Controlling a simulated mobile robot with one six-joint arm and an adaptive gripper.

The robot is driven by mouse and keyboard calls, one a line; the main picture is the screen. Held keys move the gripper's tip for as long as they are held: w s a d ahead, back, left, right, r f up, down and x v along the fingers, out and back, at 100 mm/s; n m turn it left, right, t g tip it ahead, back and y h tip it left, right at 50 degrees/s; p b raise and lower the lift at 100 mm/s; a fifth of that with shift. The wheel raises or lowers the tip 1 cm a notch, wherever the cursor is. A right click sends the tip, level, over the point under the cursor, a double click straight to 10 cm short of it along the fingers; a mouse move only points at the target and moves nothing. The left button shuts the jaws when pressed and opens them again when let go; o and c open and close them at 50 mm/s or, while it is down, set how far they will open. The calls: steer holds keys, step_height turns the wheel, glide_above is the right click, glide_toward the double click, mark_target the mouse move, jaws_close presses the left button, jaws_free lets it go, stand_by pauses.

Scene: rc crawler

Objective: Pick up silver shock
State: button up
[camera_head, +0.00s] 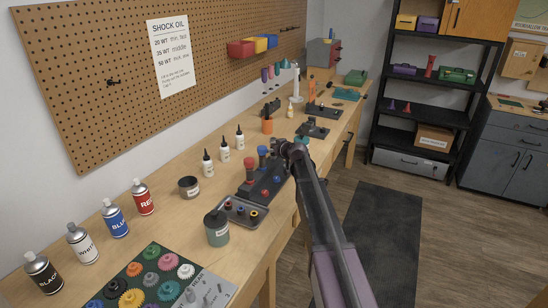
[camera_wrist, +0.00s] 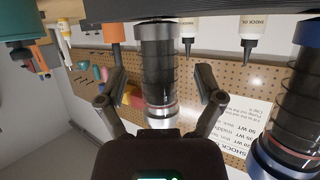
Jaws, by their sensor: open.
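The silver shock (camera_wrist: 158,62) shows in the wrist view as a dark, coiled cylinder with silver end rings. The view is upside down, and the shock hangs from a dark stand (camera_wrist: 190,16) at the top of the picture. My gripper (camera_wrist: 160,82) is open, with one finger on each side of the shock. Gaps show between the fingers and the shock. In the head view my gripper (camera_head: 288,150) is over the far end of the stand (camera_head: 250,190); the silver shock cannot be made out there, likely hidden by my arm.
A blue-ended shock (camera_wrist: 290,125) stands close to the right in the wrist view. In the head view, blue (camera_head: 262,153) and red (camera_head: 249,168) shocks stand nearby. Oil bottles (camera_head: 224,150) and a parts tray (camera_head: 238,217) are close. The pegboard (camera_head: 100,60) lies behind.

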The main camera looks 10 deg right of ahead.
stand_by(0.4)
jaws_close()
steer(key=shift+r, duration=0.25)
step_height(320, 180, up, 10)
steer(key=p, duration=1)
steer(key=shift+f, duration=0.2)
steer(key=shift+s, duration=0.1)
stand_by(0.6)
